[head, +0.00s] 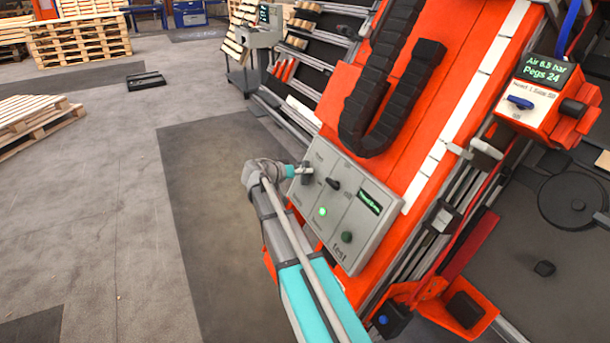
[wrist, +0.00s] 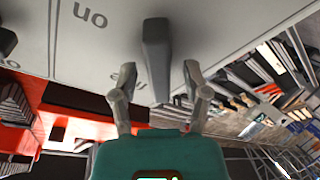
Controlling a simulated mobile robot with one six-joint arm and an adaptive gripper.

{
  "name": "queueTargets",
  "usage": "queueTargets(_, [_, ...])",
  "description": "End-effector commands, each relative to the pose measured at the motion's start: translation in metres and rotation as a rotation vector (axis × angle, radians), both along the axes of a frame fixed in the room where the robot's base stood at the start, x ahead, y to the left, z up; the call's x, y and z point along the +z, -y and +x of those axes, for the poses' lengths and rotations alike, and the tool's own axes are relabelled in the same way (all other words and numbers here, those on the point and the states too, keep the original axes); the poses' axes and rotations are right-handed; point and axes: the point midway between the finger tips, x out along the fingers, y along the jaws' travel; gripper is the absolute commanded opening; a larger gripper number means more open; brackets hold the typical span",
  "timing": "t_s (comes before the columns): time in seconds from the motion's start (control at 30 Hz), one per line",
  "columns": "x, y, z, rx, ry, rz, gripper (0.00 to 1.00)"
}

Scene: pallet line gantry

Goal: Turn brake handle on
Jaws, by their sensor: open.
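The brake handle (wrist: 157,55) is a dark grey lever on a light grey control panel (wrist: 95,45). In the wrist view it points down the picture between the two fingers of my gripper (wrist: 158,76). My gripper is open, with a visible gap on each side of the handle. An upside-down "on" label (wrist: 90,14) is left of the handle; another label near the left finger is partly hidden. In the head view my gripper (head: 302,170) is at the left side of the panel (head: 376,230), and the handle there is partly covered by the fingers.
The panel also carries a black knob (head: 333,183), a lit green lamp (head: 323,211), a small screen (head: 369,202) and a dark green button (head: 347,237). It sits on an orange gantry (head: 325,110). Floor to the left is open, with pallets (head: 80,42) farther back.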

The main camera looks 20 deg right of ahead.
Motion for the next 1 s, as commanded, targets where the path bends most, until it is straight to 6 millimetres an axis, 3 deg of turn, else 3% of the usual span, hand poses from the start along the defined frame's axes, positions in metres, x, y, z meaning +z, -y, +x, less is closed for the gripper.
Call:
queueTargets(0.43, [-0.0018, 0.0057, 0.0009, 0.0, 0.0, 0.0, 0.6])
queueTargets(0.77, [-0.0018, 0.0056, 0.0009, 0.0, 0.0, 0.0, 0.0])
queueTargets(1.0, [-0.0017, 0.0068, 0.0011, 0.001, -0.002, 0.0, 0.0])
